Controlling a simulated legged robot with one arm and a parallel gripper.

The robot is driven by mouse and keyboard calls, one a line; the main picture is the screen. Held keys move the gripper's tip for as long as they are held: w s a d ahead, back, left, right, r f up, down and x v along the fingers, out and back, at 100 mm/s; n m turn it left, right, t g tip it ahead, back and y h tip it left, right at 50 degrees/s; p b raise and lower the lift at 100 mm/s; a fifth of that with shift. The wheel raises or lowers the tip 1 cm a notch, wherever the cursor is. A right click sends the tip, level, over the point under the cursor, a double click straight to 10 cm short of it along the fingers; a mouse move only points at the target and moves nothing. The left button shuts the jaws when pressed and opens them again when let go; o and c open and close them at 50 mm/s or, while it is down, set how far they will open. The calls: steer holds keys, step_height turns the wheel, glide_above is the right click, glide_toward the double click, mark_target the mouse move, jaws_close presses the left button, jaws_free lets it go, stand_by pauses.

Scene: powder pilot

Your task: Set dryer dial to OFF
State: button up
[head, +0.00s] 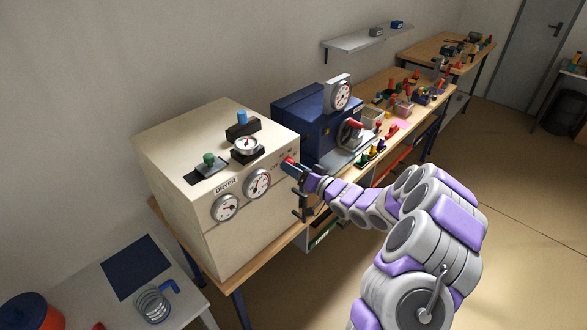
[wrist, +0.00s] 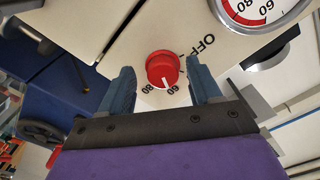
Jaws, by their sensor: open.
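The dryer (head: 200,150) is a large cream box on the bench, with two round gauges on its front. Its red dial (wrist: 162,70) shows between my fingers in the wrist view, with a white pointer mark on the side near the 60 label. The OFF label (wrist: 196,46) is printed up and to the right of the dial there. My gripper (wrist: 160,66) is open, one blue finger on each side of the dial, with a gap visible on both sides. In the head view my gripper (head: 294,169) is at the dryer front's right end and partly covers the dial.
A dark blue machine (head: 315,120) with a gauge stands just right of the dryer. Several small coloured parts lie on the wooden bench beyond. A white table (head: 190,300) with a wire coil is at lower left. Open floor lies to the right.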

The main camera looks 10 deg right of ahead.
steer(key=shift+w+a, duration=0.25)
steer(key=shift+w, duration=0.05)
steer(key=c, duration=1)
